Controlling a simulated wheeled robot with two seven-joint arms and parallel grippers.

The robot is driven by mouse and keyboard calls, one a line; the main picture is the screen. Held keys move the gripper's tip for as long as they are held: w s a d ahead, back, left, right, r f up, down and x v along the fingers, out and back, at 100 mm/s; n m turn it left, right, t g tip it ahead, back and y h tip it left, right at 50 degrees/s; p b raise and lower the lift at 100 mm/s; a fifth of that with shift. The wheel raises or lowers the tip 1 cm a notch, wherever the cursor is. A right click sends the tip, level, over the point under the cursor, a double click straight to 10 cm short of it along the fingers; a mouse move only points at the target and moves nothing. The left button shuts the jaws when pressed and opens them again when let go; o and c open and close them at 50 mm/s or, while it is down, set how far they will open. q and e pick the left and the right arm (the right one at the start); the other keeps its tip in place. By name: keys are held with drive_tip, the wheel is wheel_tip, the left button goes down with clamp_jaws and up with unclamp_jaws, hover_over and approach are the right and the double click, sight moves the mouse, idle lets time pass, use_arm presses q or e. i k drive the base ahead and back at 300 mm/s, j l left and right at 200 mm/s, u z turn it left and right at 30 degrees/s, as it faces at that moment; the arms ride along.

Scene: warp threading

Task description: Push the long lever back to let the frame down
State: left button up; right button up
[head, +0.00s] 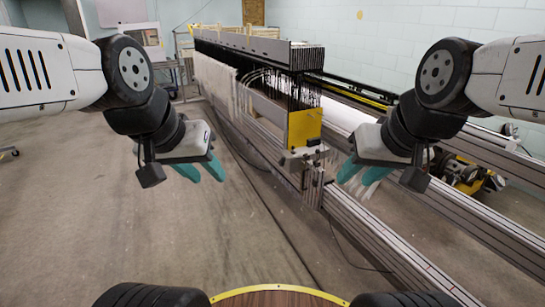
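The frame (245,45) is a long grey rack that runs from the back left towards the middle of the head view. Dark wires and pale threads hang below it. A yellow plate (304,128) stands at its near end, above a small metal carriage (303,157) on the rail. I cannot make out the long lever for certain among the small parts there. My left gripper (203,172) is open and empty, left of the carriage and apart from it. My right gripper (361,174) is open and empty, right of the carriage; it overlaps the rails in the picture.
Long metal rails (385,243) run from the machine to the bottom right. A machine part with yellow pieces (468,177) sits at the right. A cable lies on the floor beside the rails. The grey floor (110,220) at the left is clear.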

sight(284, 158)
drive_tip(key=i, duration=0.6)
drive_tip(key=i+j+z, duration=0.1)
drive_tip(key=i, duration=0.5)
drive_tip(key=i+j, duration=0.15)
drive_tip(key=i, duration=0.5)
drive_tip(key=i+j+z, duration=0.1)
drive_tip(key=i, duration=0.5)
